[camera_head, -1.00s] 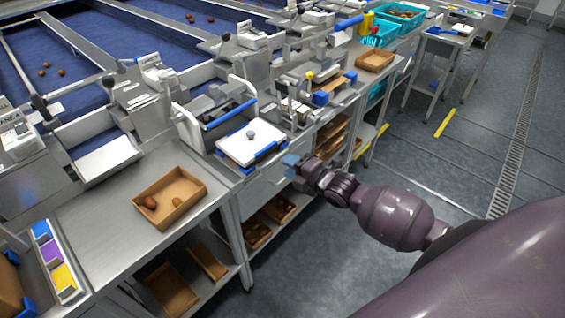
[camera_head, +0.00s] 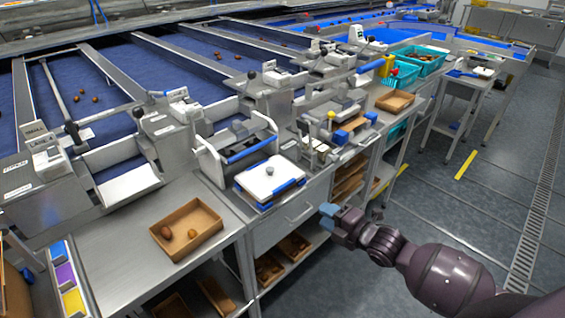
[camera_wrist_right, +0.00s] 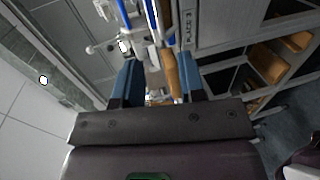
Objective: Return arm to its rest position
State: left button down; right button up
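My right arm enters from the lower right in the head view. Its gripper (camera_head: 337,222) has blue fingers and hangs in front of the steel bench, over the aisle side. In the right wrist view the two blue fingers (camera_wrist_right: 160,85) stand apart with a gap between them, and nothing is held. Bench parts and shelf trays show beyond the fingers. My left gripper is in neither view.
The steel bench (camera_head: 105,243) carries a cardboard tray (camera_head: 205,240) with two dates and a white-topped device (camera_head: 270,178). Trays lie on shelves below. Teal crates (camera_head: 425,57) stand farther back. The grey floor (camera_head: 480,205) at right is open.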

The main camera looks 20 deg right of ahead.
jog(key=s+a+f+m+g+h, duration=0.1)
jog(key=s+a+f+m+h, duration=0.1)
jog(key=s+f+m, duration=0.3)
jog(key=s+a+f+m+g+h, duration=0.2)
jog(key=s+f+m, duration=0.4)
jog(key=s+m, duration=0.6)
jog(key=m+h, duration=0.1)
jog(key=m, duration=0.3)
jog(key=shift+s+h, duration=0.25)
jog(key=shift+h, duration=0.05)
jog(key=shift+a+f, duration=0.1)
dwell(1.0)
